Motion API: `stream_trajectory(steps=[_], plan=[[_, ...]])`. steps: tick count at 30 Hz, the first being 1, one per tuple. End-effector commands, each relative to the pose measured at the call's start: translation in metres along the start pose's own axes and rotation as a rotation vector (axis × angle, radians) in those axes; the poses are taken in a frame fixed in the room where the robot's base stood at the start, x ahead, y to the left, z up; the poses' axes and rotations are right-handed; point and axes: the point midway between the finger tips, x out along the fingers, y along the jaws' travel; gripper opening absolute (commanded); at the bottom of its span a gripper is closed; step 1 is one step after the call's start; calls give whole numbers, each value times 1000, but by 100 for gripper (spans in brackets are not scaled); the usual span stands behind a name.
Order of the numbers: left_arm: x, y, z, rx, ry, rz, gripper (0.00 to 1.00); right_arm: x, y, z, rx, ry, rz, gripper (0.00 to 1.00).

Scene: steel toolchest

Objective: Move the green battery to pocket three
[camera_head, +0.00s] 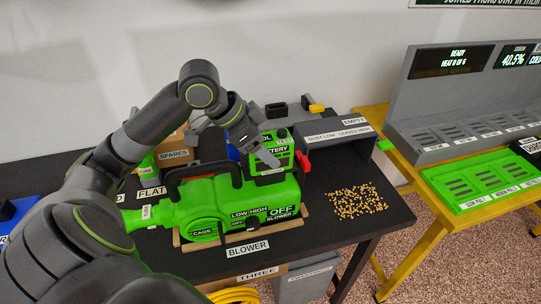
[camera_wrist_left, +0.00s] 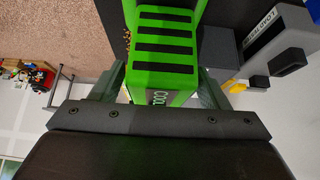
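The green battery (camera_head: 279,139), with a label reading BATTERY, stands upright at the right rear of the green leaf blower (camera_head: 215,205) on the dark bench. My left gripper (camera_head: 266,135) is at the battery, coming from the left. In the left wrist view the green block (camera_wrist_left: 165,50), with dark stripes and a COOL label, lies between my two fingers. The fingers are close to its sides, and I cannot tell whether they press on it. The grey rack (camera_head: 462,100) at the right has a row of slotted pockets; their labels are too small to read. My right gripper is out of view.
A yellow-framed bench (camera_head: 437,235) at the right carries a green slotted tray (camera_head: 487,181). A grey box (camera_head: 342,144) labelled DUST LOW LEAVES HIGH stands right of the battery. Loose yellow grains (camera_head: 357,201) lie in front of it. A THREE label (camera_head: 258,273) is below the bench top.

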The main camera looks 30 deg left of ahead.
Motion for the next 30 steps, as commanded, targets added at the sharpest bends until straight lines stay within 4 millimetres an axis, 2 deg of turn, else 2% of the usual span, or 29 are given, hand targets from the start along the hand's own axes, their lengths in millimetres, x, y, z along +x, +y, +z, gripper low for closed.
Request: stream_trajectory(steps=[2,14,30], plan=[[0,0,0,0,0,0,60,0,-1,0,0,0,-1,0],[0,0,0,0,0,0,8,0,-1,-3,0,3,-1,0],[-4,0,-3,0,2,0,8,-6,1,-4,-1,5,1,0]])
